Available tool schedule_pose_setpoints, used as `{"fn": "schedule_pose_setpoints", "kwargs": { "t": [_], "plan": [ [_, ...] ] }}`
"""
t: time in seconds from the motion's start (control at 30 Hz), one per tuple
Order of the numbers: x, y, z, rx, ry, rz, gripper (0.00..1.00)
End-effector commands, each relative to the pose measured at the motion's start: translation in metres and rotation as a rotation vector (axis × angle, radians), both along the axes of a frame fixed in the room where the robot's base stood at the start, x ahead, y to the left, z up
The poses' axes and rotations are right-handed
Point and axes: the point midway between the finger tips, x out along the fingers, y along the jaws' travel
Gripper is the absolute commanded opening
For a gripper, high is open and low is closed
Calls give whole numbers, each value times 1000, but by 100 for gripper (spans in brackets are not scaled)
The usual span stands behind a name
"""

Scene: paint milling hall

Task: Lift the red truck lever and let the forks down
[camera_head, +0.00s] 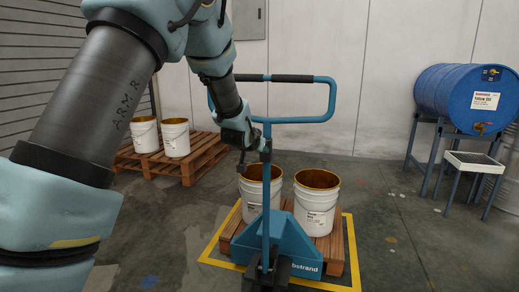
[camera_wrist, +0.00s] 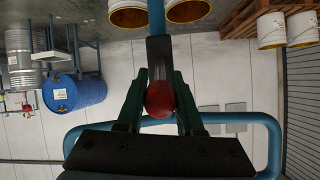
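The blue hand pallet truck (camera_head: 285,243) stands in front of me, with its looped tiller handle (camera_head: 325,105) upright. The handle loop also shows in the wrist view (camera_wrist: 265,135), which is turned upside down. In the head view my gripper (camera_head: 253,152) is at the tiller just below the loop, and the lever is hidden.
A wooden pallet (camera_head: 334,246) with two white buckets (camera_head: 315,208) is at the truck inside a yellow floor outline (camera_head: 352,250). Another pallet (camera_head: 190,165) with buckets stands at the back left. A blue drum (camera_head: 450,95) lies on a stand at the right. Open floor lies between.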

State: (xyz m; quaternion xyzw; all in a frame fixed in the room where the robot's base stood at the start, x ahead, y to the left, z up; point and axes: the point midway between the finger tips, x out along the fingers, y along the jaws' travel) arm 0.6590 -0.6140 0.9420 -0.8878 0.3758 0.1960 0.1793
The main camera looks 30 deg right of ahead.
Motion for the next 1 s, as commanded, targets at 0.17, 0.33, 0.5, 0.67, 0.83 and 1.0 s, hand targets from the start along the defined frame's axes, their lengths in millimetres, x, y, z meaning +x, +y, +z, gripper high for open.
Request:
{"fn": "schedule_pose_setpoints", "kwargs": {
  "t": [0.17, 0.33, 0.5, 0.67, 0.83, 1.0],
  "plan": [
    [0, 0, 1, -1, -1, 1, 57],
    [0, 0, 0, 0, 0, 0, 63],
    [-1, 1, 1, -1, -1, 0, 63],
    [-10, 9, 8, -1, -1, 0, 63],
    [-30, 27, 22, -4, -2, 0, 63],
    [-50, 46, 37, -3, -1, 0, 63]
  ]
}}
